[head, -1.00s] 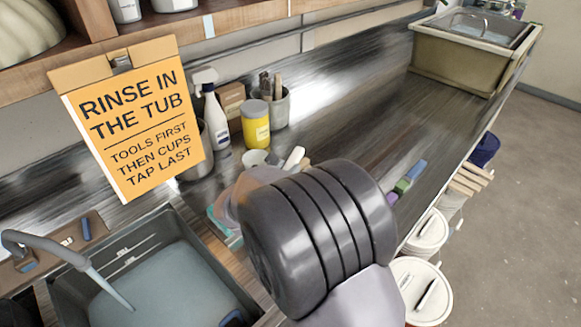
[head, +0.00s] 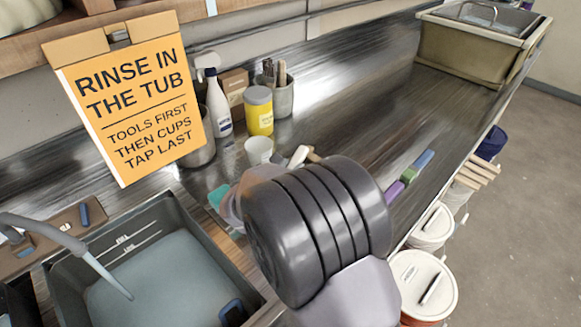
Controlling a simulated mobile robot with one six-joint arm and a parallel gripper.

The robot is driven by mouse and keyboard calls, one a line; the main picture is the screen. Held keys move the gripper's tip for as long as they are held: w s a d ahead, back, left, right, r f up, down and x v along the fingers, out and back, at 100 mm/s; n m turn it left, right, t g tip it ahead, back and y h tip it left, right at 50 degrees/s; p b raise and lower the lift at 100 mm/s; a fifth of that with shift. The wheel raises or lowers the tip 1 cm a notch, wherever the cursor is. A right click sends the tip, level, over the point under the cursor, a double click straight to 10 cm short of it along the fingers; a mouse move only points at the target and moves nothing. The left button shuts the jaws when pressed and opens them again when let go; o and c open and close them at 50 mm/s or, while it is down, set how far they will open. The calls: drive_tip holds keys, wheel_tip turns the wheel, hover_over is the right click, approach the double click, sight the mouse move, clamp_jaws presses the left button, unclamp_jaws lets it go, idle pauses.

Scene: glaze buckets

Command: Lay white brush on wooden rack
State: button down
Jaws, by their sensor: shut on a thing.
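My arm's dark ribbed joint and pale links fill the middle of the head view and hide my gripper and its fingertips. A small white piece with a tan tip (head: 299,155) shows just above the dark joint; it may be the white brush, but I cannot tell whether it is held or lies on the counter. Pale wooden slats (head: 474,176) lie over a container beside the counter's right edge; I cannot tell if they are the wooden rack.
A sink with water (head: 160,280) is at lower left, below the orange sign (head: 130,110). A spray bottle (head: 218,108), yellow jar (head: 258,112) and white cup (head: 258,150) stand behind. White-lidded buckets (head: 423,285) stand beside the counter.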

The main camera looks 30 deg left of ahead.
drive_tip(key=shift+f, duration=0.3)
drive_tip(key=c, duration=1)
unclamp_jaws()
drive_tip(key=shift+r, duration=0.1)
